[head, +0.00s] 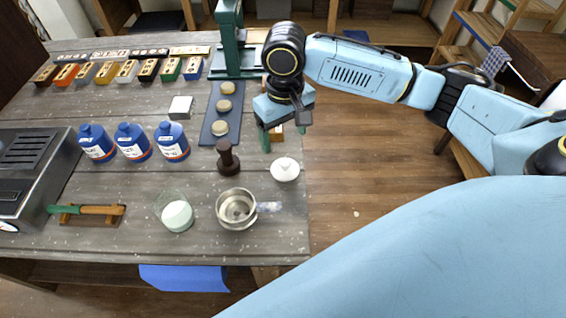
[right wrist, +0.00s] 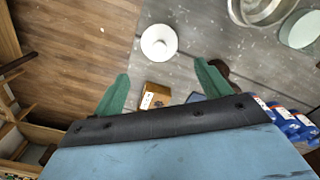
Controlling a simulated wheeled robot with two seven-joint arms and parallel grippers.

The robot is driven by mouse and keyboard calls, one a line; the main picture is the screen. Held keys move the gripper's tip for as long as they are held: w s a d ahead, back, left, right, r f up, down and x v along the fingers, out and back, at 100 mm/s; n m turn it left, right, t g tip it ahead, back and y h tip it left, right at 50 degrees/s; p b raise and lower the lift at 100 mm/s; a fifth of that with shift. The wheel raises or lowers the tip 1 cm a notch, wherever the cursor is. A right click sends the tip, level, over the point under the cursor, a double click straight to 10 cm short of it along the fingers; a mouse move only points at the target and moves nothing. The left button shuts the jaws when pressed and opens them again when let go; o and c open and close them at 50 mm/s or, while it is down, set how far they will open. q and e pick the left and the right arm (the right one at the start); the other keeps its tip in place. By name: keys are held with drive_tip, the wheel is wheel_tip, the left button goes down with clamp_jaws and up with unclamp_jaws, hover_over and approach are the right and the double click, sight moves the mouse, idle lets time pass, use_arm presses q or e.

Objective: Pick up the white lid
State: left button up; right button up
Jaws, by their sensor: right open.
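The white lid (head: 285,169) is round with a small knob on top and lies near the right edge of the grey table. It also shows in the right wrist view (right wrist: 159,42), beyond the fingertips and roughly between their lines. My right gripper (head: 284,138) is above the table, a little behind the lid, pointing down. Its two green fingers are apart and empty in the right wrist view (right wrist: 164,82). The lid is apart from the fingers. My left gripper is not in view.
A metal pot (head: 237,209) with a handle stands in front of the lid. A dark tamper (head: 228,158) stands left of it. A small wooden box (right wrist: 154,96) lies near the gripper. Blue bottles (head: 133,142) stand farther left. The table's right edge is close to the lid.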

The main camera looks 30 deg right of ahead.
sight(285, 162)
wheel_tip(285, 162, down, 11)
drive_tip(key=shift+s+r+b, duration=0.1)
drive_tip(key=shift+b, duration=0.3)
drive_tip(key=shift+c, duration=0.5)
drive_tip(key=c, duration=0.7)
